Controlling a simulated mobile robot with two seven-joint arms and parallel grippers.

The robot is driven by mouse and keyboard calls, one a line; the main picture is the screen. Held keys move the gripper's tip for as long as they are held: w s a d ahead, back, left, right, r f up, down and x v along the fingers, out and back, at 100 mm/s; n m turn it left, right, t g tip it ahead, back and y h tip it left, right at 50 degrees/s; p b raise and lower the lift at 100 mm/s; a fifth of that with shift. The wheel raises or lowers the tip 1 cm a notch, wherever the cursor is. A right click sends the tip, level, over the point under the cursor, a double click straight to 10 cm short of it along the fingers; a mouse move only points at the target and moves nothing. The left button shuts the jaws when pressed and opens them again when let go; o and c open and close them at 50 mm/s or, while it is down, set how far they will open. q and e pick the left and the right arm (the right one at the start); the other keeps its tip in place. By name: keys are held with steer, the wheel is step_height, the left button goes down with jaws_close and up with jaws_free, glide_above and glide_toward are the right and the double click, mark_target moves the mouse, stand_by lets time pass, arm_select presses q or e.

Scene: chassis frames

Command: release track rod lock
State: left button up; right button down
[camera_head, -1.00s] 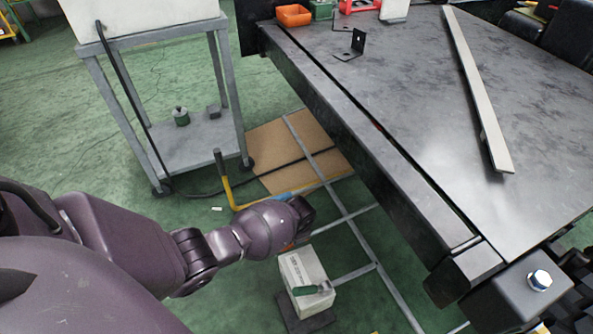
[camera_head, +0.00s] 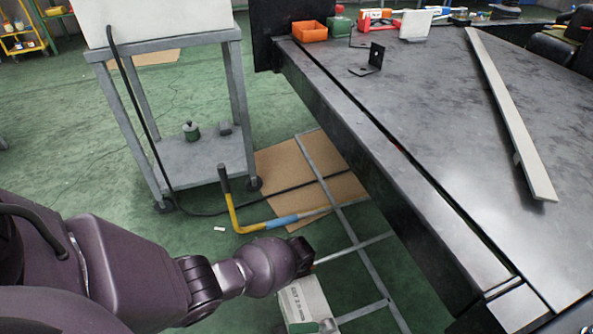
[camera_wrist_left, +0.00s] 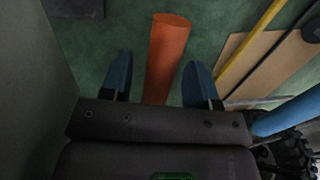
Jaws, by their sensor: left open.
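An orange cylinder (camera_wrist_left: 168,55) shows in the left wrist view, its flat round end toward the top. It lies in line with the gap between the two blue fingertips of my left gripper (camera_wrist_left: 159,75). The gripper is open, with a finger on each side of the cylinder and green floor showing between. I cannot tell whether they touch or how far off the cylinder is. In the head view my left arm reaches in from the left, and its wrist hides the fingers and the cylinder. I cannot make out the track rod lock for certain. My right gripper is out of view.
A dark metal platform (camera_head: 440,130) with a long pale bar (camera_head: 510,115) fills the right. A yellow-and-blue bar (camera_head: 250,228) lies past my wrist, near cardboard (camera_head: 285,170) and a grey floor frame (camera_head: 365,262). A wheeled stand (camera_head: 195,160) is at the left. A white box (camera_head: 303,300) sits below.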

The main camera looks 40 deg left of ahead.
arm_select(q)
jaws_close()
steer(key=shift+w+r+p, duration=0.1)
steer(key=shift+r+p, duration=0.25)
steer(key=shift+r, duration=0.1)
step_height(320, 180, up, 18)
steer(key=w+d+g+y+p, duration=0.1)
steer(key=w+g+y+p, duration=0.1)
steer(key=g+p, duration=0.2)
steer(key=p, duration=0.3)
steer(key=shift+r+m+y+p, duration=0.15)
steer(key=shift+m+y+p, duration=0.15)
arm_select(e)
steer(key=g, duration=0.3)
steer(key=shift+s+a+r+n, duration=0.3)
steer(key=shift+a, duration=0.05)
arm_select(q)
steer(key=shift+w+d, duration=0.1)
steer(key=shift+c, duration=0.2)
jaws_free()
steer(key=shift+r, duration=0.2)
steer(key=shift+o, duration=0.2)
steer(key=shift+f, duration=0.15)
